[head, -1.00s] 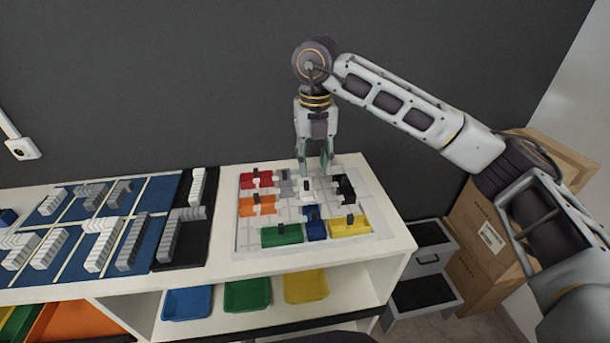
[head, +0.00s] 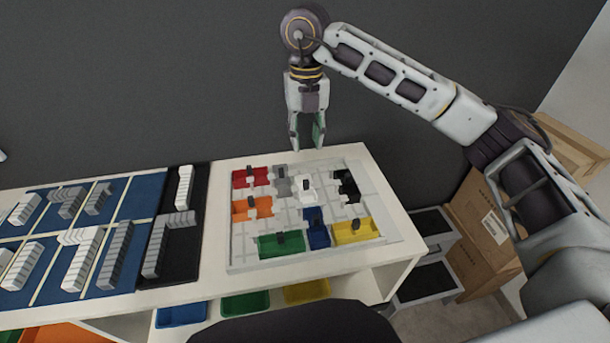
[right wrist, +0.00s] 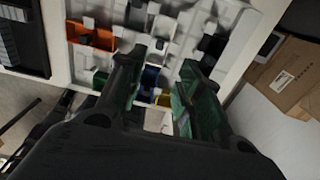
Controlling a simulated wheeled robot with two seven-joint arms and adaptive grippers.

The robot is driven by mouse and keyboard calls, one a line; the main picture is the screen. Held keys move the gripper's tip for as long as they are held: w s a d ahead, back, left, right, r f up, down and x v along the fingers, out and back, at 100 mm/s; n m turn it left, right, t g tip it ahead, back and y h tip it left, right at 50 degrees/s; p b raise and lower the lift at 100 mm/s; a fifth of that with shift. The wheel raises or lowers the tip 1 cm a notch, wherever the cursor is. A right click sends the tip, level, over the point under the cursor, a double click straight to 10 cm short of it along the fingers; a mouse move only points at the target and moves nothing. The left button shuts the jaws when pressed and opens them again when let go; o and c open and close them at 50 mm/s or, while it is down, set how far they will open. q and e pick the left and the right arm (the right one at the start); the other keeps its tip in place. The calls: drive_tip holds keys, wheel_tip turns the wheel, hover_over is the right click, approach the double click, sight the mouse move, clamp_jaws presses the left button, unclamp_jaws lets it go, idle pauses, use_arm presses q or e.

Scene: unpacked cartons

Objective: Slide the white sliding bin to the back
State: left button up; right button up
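The white sliding bin (head: 307,192) sits in the white grid board with its small dark handle up. It lies between the grey bin (head: 282,184) and the black bin (head: 346,187), with the dark blue bin (head: 317,231) in front of it. My right gripper (head: 307,147) hangs fingers down over the board's back edge, beyond the white bin and apart from it. Its two green-padded fingers are spread and empty; they also show apart in the right wrist view (right wrist: 165,108).
The board (head: 377,208) also holds red (head: 250,177), orange (head: 252,207), green (head: 281,244) and yellow (head: 356,231) bins. A blue mat with grey blocks lies left. A dark wall stands close behind; cardboard boxes (head: 481,232) stand at the right.

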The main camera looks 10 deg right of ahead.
approach(306, 181)
wheel_tip(306, 181, down, 7)
drive_tip(key=shift+r, duration=0.1)
drive_tip(key=shift+f, duration=1.1)
clamp_jaws()
use_arm(q)
drive_tip(key=shift+s+a, duration=0.25)
drive_tip(key=shift+s, duration=0.6)
